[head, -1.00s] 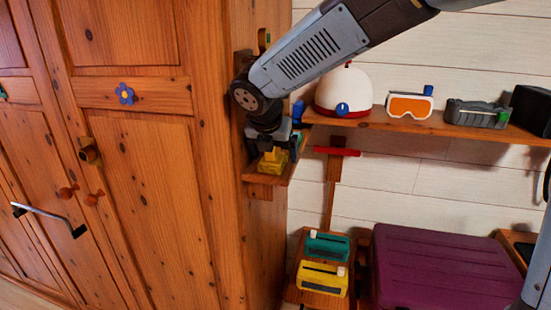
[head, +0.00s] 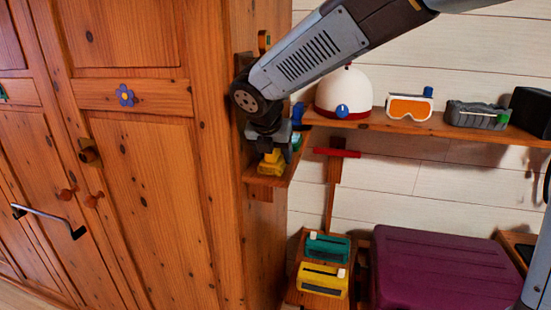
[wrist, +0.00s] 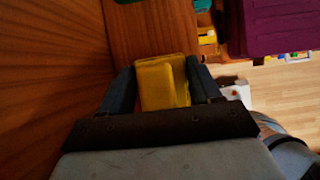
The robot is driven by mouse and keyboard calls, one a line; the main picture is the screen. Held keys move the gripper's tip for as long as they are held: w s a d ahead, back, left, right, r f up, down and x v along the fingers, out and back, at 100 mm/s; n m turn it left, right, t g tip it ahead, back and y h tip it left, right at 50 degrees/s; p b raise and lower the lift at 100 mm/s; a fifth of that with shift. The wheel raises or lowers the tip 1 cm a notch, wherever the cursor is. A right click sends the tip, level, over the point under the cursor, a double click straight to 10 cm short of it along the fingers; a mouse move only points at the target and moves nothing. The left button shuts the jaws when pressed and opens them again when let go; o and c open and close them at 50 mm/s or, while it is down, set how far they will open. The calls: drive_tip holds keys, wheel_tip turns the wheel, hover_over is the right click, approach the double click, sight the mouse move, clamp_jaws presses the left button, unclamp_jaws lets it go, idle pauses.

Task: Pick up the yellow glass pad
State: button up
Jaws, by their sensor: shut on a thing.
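The yellow glass pad (wrist: 160,84) sits between the two fingers of my gripper (wrist: 162,88) in the wrist view. The fingers touch it on both sides, so the gripper is shut on it. In the head view my gripper (head: 272,155) points down beside the wardrobe, with the yellow pad (head: 270,164) showing at its fingertips. The pad is just over a small wooden shelf (head: 274,180); I cannot tell whether it still touches the shelf.
The wooden wardrobe (head: 150,190) stands close on the left. A long shelf (head: 450,127) holds a white helmet (head: 343,92), orange goggles (head: 408,107) and a grey case (head: 478,115). Below are teal (head: 327,246) and yellow (head: 321,279) boxes and a purple case (head: 435,268).

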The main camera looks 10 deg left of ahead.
wheel_tip(320, 180, up, 4)
drive_tip(key=shift+f, duration=0.2)
drive_tip(key=s+a, duration=0.1)
drive_tip(key=s, duration=1.7)
drive_tip(key=shift+a, duration=0.2)
drive_tip(key=o, duration=0.5)
drive_tip(key=c, duration=0.4)
drive_tip(key=shift+a, duration=0.1)
